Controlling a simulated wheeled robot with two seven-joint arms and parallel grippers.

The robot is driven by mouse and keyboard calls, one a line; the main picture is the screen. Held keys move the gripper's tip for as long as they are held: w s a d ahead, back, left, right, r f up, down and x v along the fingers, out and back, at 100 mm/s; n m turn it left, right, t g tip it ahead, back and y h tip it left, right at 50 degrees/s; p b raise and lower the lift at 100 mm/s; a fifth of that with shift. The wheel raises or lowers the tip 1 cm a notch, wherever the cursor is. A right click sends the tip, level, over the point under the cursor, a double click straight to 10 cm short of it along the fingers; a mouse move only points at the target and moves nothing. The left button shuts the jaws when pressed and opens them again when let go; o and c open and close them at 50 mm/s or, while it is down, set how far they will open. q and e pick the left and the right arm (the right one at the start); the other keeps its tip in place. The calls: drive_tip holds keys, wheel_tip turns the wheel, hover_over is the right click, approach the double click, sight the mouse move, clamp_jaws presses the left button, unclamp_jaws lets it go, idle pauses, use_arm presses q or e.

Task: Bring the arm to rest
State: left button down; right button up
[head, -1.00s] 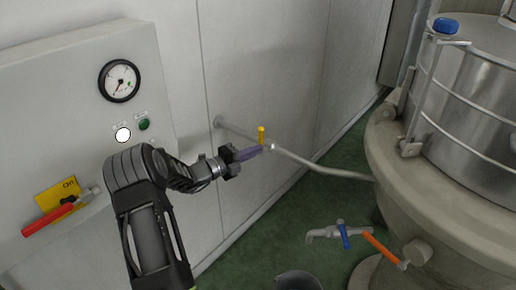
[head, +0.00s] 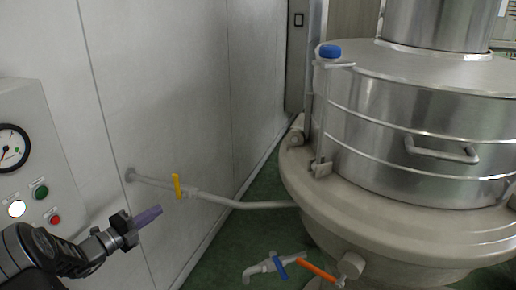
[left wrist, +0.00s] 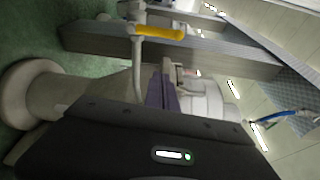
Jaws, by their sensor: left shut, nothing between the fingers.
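My left gripper (head: 148,217) comes in from the lower left of the head view. Its purple fingers are shut with nothing between them, and they point right, toward the pipe. The fingers also show in the left wrist view (left wrist: 161,92), pressed together. They are apart in the picture from the yellow valve handle (head: 177,186), which stands upright on the wall pipe. The yellow handle also shows at the top of the left wrist view (left wrist: 158,33). My right gripper is not in view.
A pipe (head: 255,205) runs from the white wall to the large steel vessel (head: 410,130). Below are an orange lever (head: 316,270) and a blue-handled tap (head: 280,267). A panel with a gauge (head: 10,148), green button (head: 40,191) and red button (head: 55,219) is at left.

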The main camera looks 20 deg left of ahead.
use_arm(q)
drive_tip(key=s+d+f+m+g+y, duration=0.1)
drive_tip(key=s+d+f+m+g, duration=0.25)
drive_tip(key=f, duration=0.55)
drive_tip(key=s+d+f+m+g, duration=0.1)
drive_tip(key=s+f+m+g, duration=0.1)
drive_tip(key=f+m+g, duration=0.4)
drive_tip(key=s+d+f+m+g, duration=0.2)
drive_tip(key=s+d+f+m, duration=0.2)
drive_tip(key=d+f+m, duration=0.35)
drive_tip(key=s+d+f+m+g, duration=0.2)
drive_tip(key=s+d+f+m, duration=0.35)
drive_tip(key=f+m, duration=0.25)
drive_tip(key=s+d+m+g, duration=0.1)
drive_tip(key=s+d+m, duration=0.2)
drive_tip(key=d+m, duration=0.4)
drive_tip(key=s+d+f+m+g, duration=0.1)
drive_tip(key=s+d+m, duration=0.2)
drive_tip(key=d+m, duration=0.5)
drive_tip(key=s+d+m+g, duration=0.1)
drive_tip(key=s+d+m, duration=0.3)
drive_tip(key=d+m, duration=0.4)
drive_tip(key=d, duration=0.7)
drive_tip(key=shift+f+h, duration=0.3)
